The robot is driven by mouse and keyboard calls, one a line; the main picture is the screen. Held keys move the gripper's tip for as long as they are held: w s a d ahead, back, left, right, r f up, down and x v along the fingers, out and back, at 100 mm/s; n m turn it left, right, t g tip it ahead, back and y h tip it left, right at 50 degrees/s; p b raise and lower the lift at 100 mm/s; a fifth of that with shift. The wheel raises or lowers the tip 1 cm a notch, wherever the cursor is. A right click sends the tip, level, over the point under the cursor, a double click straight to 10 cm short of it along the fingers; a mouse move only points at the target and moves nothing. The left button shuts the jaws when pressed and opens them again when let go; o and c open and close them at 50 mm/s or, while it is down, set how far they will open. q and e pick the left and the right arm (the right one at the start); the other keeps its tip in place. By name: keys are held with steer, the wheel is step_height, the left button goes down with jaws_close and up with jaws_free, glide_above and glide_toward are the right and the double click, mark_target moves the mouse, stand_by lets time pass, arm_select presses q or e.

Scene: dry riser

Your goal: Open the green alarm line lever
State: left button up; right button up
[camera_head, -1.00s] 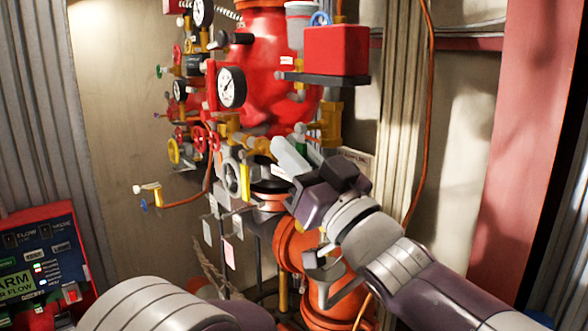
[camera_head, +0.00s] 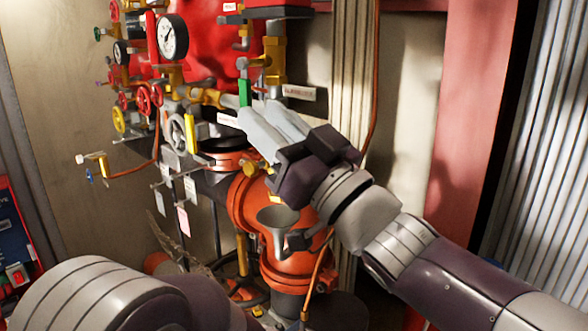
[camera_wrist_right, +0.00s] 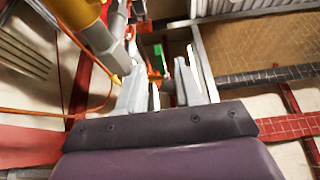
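The green lever (camera_head: 244,93) stands upright on the yellow pipework in the head view, just above and left of my right gripper's fingertips. My right gripper (camera_head: 258,110) has its two pale fingers apart, with nothing seen between them. In the right wrist view the fingers (camera_wrist_right: 163,75) also stand apart, and a small green piece (camera_wrist_right: 158,56) shows beyond the gap; I cannot tell for sure that it is the same lever. Whether a finger touches the lever cannot be told.
A yellow lever (camera_head: 190,133) and a grey handwheel (camera_head: 175,134) sit left of the fingers. A pressure gauge (camera_head: 172,37) is above them. An orange pipe (camera_head: 285,262) lies below the gripper. A ribbed column (camera_head: 352,100) and an orange cable stand close on the right.

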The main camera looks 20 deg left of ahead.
arm_select(q)
step_height(320, 180, down, 3)
steer(key=shift+f+b, duration=0.15)
steer(key=shift+b, duration=0.9)
arm_select(e)
steer(key=v, duration=0.5)
steer(key=shift+s+d+f, duration=0.15)
steer(key=shift+d, duration=0.2)
